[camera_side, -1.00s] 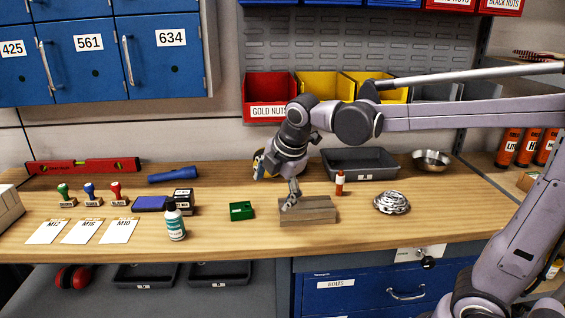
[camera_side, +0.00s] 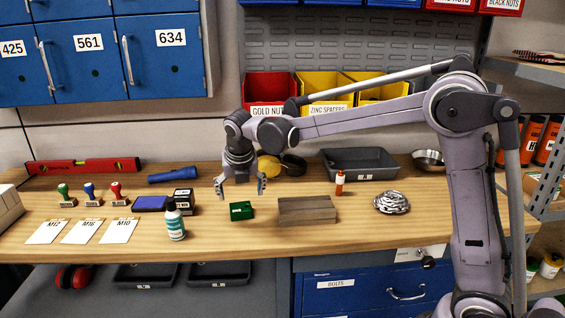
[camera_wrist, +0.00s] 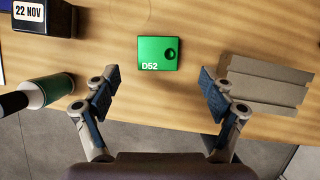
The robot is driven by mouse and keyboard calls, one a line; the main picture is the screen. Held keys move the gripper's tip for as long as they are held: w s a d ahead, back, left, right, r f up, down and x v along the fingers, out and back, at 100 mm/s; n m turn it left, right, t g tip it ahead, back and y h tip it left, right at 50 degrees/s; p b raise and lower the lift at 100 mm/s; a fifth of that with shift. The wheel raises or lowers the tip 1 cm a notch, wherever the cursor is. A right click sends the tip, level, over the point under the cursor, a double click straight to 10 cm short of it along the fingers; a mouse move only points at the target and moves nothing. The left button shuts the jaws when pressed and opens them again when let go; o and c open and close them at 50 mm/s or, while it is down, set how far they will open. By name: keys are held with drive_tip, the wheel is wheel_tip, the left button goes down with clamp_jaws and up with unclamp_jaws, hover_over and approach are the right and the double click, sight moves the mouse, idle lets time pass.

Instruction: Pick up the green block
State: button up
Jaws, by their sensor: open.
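The green block (camera_side: 241,210) lies on the wooden bench, between the white bottle and the grey-brown wooden block. In the wrist view the green block (camera_wrist: 158,53) shows its top face, marked D52, with a dark round hole. It sits just beyond the fingertips, roughly centred between them. My gripper (camera_side: 241,187) is above and slightly behind the block in the side view, pointing down with its fingers spread. In the wrist view my gripper (camera_wrist: 160,87) is open and empty, with a finger on each side.
The wooden block (camera_side: 307,210) lies close to the right of the green block. A white bottle (camera_side: 174,222) stands to its left, near a date stamp (camera_side: 184,198). A small orange bottle (camera_side: 340,183) and a grey tray (camera_side: 360,163) are farther right. The bench front is clear.

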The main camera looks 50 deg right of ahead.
sight(240, 206)
drive_tip(key=shift+x, duration=3)
drive_tip(key=shift+w+a, duration=0.1)
drive_tip(key=c, duration=1.4)
